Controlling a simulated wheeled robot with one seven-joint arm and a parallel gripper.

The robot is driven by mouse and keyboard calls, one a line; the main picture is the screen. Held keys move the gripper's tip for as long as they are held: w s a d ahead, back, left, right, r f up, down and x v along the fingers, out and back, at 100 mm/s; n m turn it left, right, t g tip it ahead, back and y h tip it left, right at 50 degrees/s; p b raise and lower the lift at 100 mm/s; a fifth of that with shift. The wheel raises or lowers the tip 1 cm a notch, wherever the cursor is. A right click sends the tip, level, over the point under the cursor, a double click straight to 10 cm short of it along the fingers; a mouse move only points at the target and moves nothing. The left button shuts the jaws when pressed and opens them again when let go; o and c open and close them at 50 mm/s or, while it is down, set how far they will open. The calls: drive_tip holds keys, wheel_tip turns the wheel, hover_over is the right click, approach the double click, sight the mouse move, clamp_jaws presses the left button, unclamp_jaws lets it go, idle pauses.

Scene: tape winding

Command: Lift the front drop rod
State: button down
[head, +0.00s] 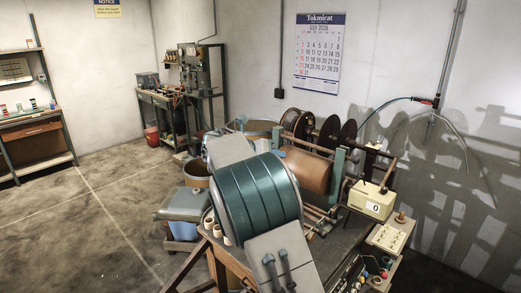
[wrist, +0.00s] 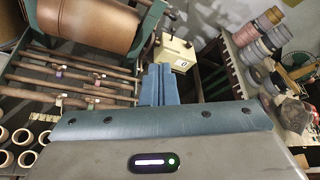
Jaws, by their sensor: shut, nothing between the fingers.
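Several thin brown rods (wrist: 70,66) run across the winding machine's frame below the large copper-brown drum (wrist: 90,22) in the wrist view, with small clips on some. The rod closest to me (wrist: 28,94) appears to be the front drop rod, but I cannot be sure. In the head view part of the rods (head: 321,213) shows under the drum (head: 308,172); my arm hides the rest. My gripper (wrist: 160,70) has its blue fingers together and empty, right of the rods' right ends and apart from them as far as I can tell.
A cream counter box (head: 371,201) stands right of the drum; it also shows just beyond my fingers (wrist: 174,50). Paper tubes (wrist: 18,138) lie at the wrist view's lower left. Tape rolls (wrist: 258,38) line a rack at right. The floor at left is clear.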

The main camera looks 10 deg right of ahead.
drive_tip(key=s+d+f+m+g+y, duration=0.1)
drive_tip(key=s+d+f+m+y, duration=0.15)
drive_tip(key=s+m, duration=0.5)
drive_tip(key=s+d+f+m+g+y, duration=0.15)
drive_tip(key=s+m+y, duration=0.3)
drive_tip(key=s, duration=0.55)
drive_tip(key=s+a+f+m+y, duration=0.2)
drive_tip(key=s+m, duration=0.4)
drive_tip(key=s, duration=0.1)
drive_tip(key=s+a+f+m+y+b, duration=0.1)
drive_tip(key=s+a+f+m, duration=0.1)
drive_tip(key=s+m, duration=0.4)
drive_tip(key=s+a+f+m+y, duration=0.2)
drive_tip(key=s+m, duration=0.3)
drive_tip(key=s, duration=0.4)
drive_tip(key=shift+a+m+t+y+b, duration=0.3)
drive_tip(key=shift+m+t, duration=0.05)
drive_tip(key=shift+m, duration=0.05)
drive_tip(key=shift+s+f, duration=0.1)
drive_tip(key=shift+s, duration=0.05)
